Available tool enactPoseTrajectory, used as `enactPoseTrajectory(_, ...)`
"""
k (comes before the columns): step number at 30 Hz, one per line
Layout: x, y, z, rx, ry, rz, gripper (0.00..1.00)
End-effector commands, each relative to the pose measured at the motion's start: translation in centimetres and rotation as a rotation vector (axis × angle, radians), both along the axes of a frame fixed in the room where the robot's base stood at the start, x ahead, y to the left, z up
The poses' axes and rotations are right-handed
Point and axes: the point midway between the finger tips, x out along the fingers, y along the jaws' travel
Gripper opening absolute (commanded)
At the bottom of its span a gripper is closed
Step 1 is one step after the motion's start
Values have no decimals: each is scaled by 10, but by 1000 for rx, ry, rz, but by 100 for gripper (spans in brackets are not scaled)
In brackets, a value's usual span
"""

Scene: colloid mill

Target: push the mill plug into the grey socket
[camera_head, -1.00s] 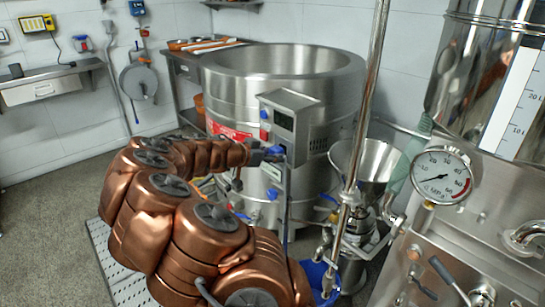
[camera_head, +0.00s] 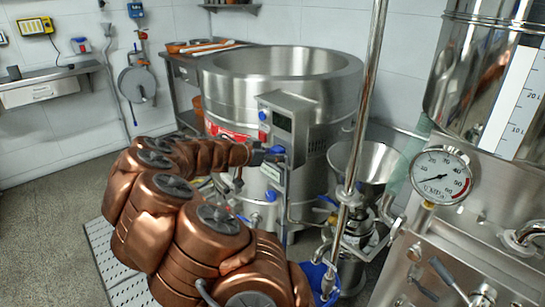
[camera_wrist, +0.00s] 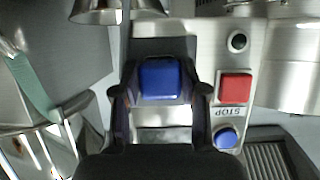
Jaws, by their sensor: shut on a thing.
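My gripper (camera_wrist: 160,92) is shut on a blue block-shaped piece, seemingly the mill plug (camera_wrist: 160,78), with one dark finger on each side of it. A dark grey housing (camera_wrist: 160,47) lies right behind the blue piece in the wrist view and may be the grey socket. The plug's front end is hidden, so I cannot tell how deep it sits.
Beside the plug are a black round hole (camera_wrist: 238,41), a red STOP button (camera_wrist: 235,88) and a blue button (camera_wrist: 226,137). A steel funnel (camera_head: 368,165) stands right of the post. A large steel vat (camera_head: 325,90) is behind. A pressure gauge (camera_head: 440,176) is at right.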

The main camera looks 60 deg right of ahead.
Motion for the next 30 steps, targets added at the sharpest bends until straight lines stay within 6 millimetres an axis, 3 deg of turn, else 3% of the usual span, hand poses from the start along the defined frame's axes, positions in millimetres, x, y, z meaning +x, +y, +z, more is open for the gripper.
enactPoseTrajectory(1, 0, -1, 0, 0, 0, 0, 12)
enactPoseTrajectory(2, 0, -1, 0, 0, 0, 0, 44)
enactPoseTrajectory(10, 0, -1, 0, 0, 0, 0, 72)
enactPoseTrajectory(22, 2, 3, 2, -1, 0, 2, 72)
enactPoseTrajectory(30, 12, 38, 18, -3, -1, 5, 72)
